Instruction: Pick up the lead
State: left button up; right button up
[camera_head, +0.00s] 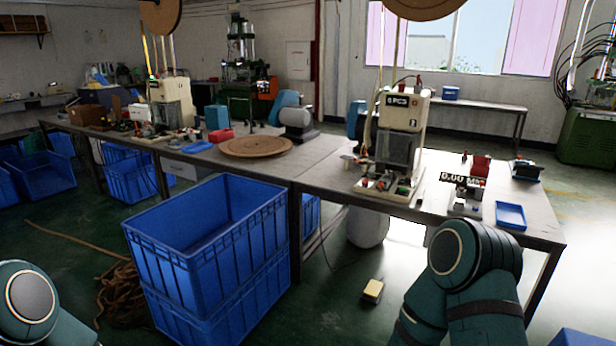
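I cannot single out one lead with certainty. A brown cord (115,293) lies heaped on the floor left of the blue crates, with one strand running off to the left. Pale strands (394,45) hang from a reel at the top down to the white machine (402,114) on the bench. A blue tray (510,215) on the bench's right end looks empty. Only links of my two arms show, at the bottom left and bottom right. Neither gripper is in view, so what they hold cannot be seen.
Stacked blue crates (207,262) stand in front of the long bench (330,160); the upper one looks empty. A brown disc (255,146) lies on the bench. A yellow-topped pedal (373,290) sits on the floor. A digital-display device (464,195) stands near the blue tray.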

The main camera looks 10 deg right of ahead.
aim_at(420, 200)
jog(key=i+z, duration=0.35)
jog(key=i, duration=0.3)
jog(key=i+z, duration=0.4)
jog(key=i, duration=0.25)
jog(key=i+j+z, duration=0.2)
jog(key=i+z, duration=0.25)
jog(key=i+j+z, duration=0.35)
jog(key=z, duration=0.15)
jog(key=i, duration=0.1)
